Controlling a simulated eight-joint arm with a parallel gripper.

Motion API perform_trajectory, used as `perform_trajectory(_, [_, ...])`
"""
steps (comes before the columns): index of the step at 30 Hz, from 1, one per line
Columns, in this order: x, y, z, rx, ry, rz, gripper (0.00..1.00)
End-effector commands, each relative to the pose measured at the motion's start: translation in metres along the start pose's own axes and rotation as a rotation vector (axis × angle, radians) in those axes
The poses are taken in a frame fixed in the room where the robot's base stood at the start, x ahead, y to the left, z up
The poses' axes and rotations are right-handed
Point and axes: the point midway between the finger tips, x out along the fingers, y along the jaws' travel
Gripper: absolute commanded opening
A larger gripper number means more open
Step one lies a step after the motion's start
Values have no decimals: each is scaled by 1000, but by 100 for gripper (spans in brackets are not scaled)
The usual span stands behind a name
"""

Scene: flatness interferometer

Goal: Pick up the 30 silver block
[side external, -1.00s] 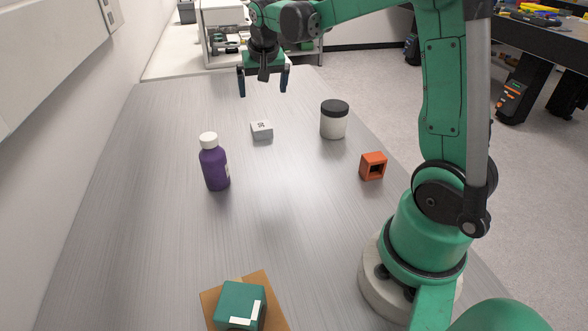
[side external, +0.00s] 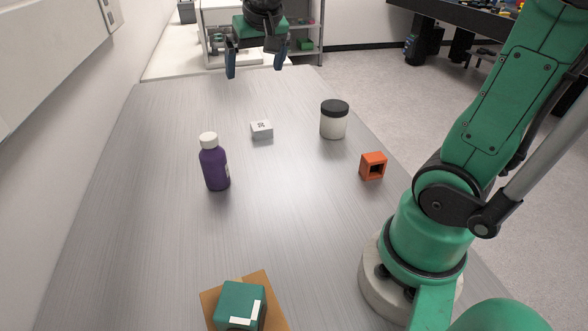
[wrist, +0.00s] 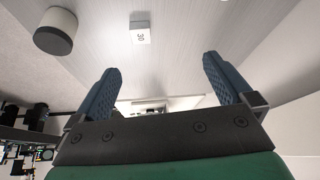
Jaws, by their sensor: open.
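The silver block (side external: 262,131) is a small light-grey box marked 30 on its top. It sits on the brushed metal table (side external: 150,240), near the middle of the far half. In the wrist view the block (wrist: 140,33) shows beyond the fingertips, with 30 readable on it. My gripper (side external: 254,72) is open and empty, with its two blue fingers pointing down. It is above the far end of the table, clear of the block. The wrist view shows the fingers (wrist: 162,68) wide apart with nothing between them.
A purple bottle (side external: 214,168) with a white cap stands left of and nearer than the block. A white jar (side external: 333,124) with a black lid stands to its right. An orange hollow cube (side external: 373,166) is near the right edge. A green box (side external: 238,304) sits on brown card in front.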

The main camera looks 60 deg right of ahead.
Motion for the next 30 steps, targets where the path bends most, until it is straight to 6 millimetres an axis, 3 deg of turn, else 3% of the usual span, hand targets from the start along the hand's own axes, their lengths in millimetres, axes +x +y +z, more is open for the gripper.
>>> perform_trajectory(1, [0,-11,20,-71,18,-40,100])
perform_trajectory(6, [6,-36,85,-306,90,-168,100])
perform_trajectory(12, [18,-48,132,-468,151,-259,100])
perform_trajectory(17, [20,-50,141,-501,164,-276,100])
perform_trajectory(30, [20,-50,136,-461,148,-276,100])
